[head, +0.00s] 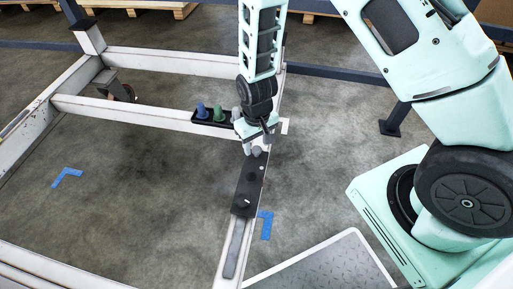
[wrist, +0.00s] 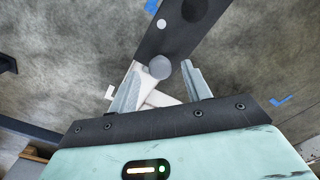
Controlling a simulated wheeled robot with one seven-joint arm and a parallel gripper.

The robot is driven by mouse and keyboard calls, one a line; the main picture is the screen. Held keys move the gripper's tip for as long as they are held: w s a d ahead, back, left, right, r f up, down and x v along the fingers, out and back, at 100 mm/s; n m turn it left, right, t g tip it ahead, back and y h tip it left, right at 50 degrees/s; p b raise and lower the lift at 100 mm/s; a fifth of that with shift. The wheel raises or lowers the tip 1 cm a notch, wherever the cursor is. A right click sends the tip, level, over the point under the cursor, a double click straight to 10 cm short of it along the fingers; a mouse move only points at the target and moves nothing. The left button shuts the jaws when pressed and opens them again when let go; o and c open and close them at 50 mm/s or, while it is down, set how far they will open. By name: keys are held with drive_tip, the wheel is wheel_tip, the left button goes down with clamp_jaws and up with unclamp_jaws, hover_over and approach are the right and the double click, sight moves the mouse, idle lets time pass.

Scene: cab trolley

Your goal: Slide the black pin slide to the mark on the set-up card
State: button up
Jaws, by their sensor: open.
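A long black plate (head: 245,190), which I take for the pin slide, lies along the white beam on the right of the trolley frame. Two black round knobs stand on it, and a grey round-headed pin (head: 256,151) stands at its far end. My gripper (head: 251,148) is pointed down at that far end, open. In the wrist view the grey pin head (wrist: 161,67) shows between the two parted fingers (wrist: 160,75), with no clear contact. The black plate (wrist: 175,35) runs away beyond it and carries a white dot. I cannot make out the set-up card or its mark for certain.
A black tray (head: 228,124) with blue and green pegs sits on the cross beam, left of my gripper. A dark strip (head: 234,250) lies along the near beam. Blue tape corners (head: 266,225) mark the concrete floor. A dark post (head: 394,122) stands to the right.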

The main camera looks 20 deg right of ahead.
drive_tip(key=shift+f, duration=0.7)
clamp_jaws()
drive_tip(key=p, duration=0.3)
approach(245, 189)
drive_tip(key=f, duration=0.1)
drive_tip(key=s+f, duration=0.1)
drive_tip(key=f, duration=0.1)
drive_tip(key=s+a+f, duration=0.1)
drive_tip(key=f, duration=0.1)
drive_tip(key=shift+s, duration=0.25)
unclamp_jaws()
wheel_tip(245, 189, up, 17)
drive_tip(key=p, duration=0.5)
drive_tip(key=shift+r, duration=0.15)
